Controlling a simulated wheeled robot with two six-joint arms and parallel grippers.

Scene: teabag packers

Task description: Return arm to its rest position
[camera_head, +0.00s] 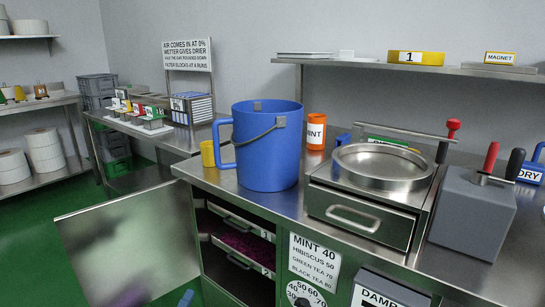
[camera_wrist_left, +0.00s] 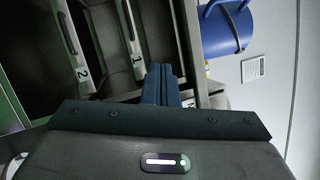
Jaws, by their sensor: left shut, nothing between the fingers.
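My left gripper (camera_head: 186,298) shows only as a small blue tip at the bottom edge of the head view, low in front of the open cabinet. In the left wrist view its two blue fingers (camera_wrist_left: 161,84) are closed together with nothing between them. They point toward the cabinet drawers, numbered 1 (camera_wrist_left: 132,35) and 2 (camera_wrist_left: 72,45), and appear apart from them. Most of the left arm is out of the head view. My right gripper is in neither view.
A cabinet door (camera_head: 115,240) stands open at the left. Above the cabinet, the counter holds a blue bucket (camera_head: 265,150), a metal box with a round pan (camera_head: 380,170) and a grey lever block (camera_head: 475,215). Green floor (camera_head: 30,225) is free at the left.

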